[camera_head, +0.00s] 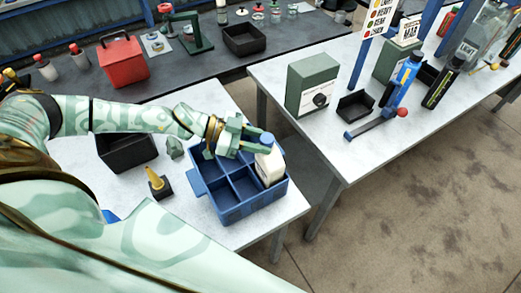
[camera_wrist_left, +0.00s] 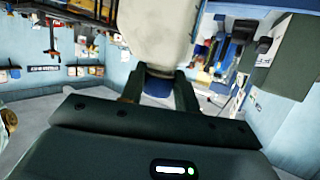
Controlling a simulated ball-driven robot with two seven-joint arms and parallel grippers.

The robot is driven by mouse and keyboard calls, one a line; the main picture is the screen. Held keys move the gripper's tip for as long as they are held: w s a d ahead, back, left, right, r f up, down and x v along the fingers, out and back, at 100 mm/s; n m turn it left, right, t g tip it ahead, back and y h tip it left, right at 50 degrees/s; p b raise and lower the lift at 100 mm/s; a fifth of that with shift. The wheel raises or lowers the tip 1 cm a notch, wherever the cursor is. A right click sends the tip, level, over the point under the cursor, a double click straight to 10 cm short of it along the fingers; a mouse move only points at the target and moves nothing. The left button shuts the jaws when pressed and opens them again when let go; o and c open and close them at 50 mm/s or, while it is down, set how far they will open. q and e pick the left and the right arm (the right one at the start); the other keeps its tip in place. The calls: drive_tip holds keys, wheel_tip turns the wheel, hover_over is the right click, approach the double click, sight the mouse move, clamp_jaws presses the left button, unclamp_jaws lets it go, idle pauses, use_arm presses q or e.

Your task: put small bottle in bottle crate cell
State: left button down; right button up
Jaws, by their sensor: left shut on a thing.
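The small bottle (camera_head: 269,166) is white with a blue cap and stands upright, or nearly so, at the right side of the blue bottle crate (camera_head: 238,212). Its lower part is hidden by the crate wall, so it sits at least partly inside a right-hand cell. My left gripper (camera_head: 262,146) is shut on the bottle near its cap. In the left wrist view the bottle (camera_wrist_left: 157,35) fills the top middle between the fingers (camera_wrist_left: 158,88), with the blue cap low between them. The crate's other visible cells look empty. My right gripper is not in view.
A black bin (camera_head: 126,152) and a small dark object with a yellow spout (camera_head: 158,184) stand left of the crate on the white table. A red can (camera_head: 123,62) is on the rear bench. A second table with a green box (camera_head: 312,84) stands to the right, across a gap.

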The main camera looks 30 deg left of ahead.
use_arm(q)
wheel_tip(320, 180, down, 3)
drive_tip(key=shift+f+b, duration=0.1)
drive_tip(key=shift+b, duration=0.25)
drive_tip(key=c, duration=1)
unclamp_jaws()
drive_tip(key=shift+f, duration=0.2)
drive_tip(key=shift+c, duration=0.2)
drive_tip(key=v, duration=1.2)
drive_tip(key=shift+r+b, duration=0.2)
drive_tip(key=shift+b, duration=0.1)
